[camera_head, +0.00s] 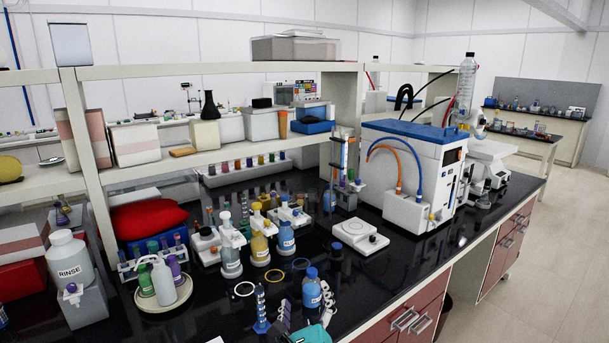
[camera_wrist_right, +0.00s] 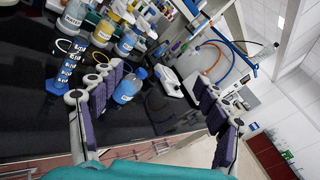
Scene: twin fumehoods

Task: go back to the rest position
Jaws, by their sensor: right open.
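My right gripper (camera_head: 305,306) shows at the bottom middle of the head view, low over the front edge of the black bench (camera_head: 375,275). In the right wrist view its two purple-padded fingers (camera_wrist_right: 158,78) are spread wide, with nothing gripped. A blue-capped bottle of blue liquid (camera_head: 311,292) stands by the fingers. In the right wrist view this bottle (camera_wrist_right: 128,86) shows beyond and close to the left finger; I cannot tell whether they touch. My left gripper is not in view.
A blue stand (camera_head: 262,310) is just left of the right gripper. Labelled bottles (camera_head: 260,240) stand behind, with loose rings (camera_head: 244,289) before them. A white balance (camera_head: 360,236) and a large instrument (camera_head: 415,175) are to the right. The aisle floor (camera_head: 545,270) is clear.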

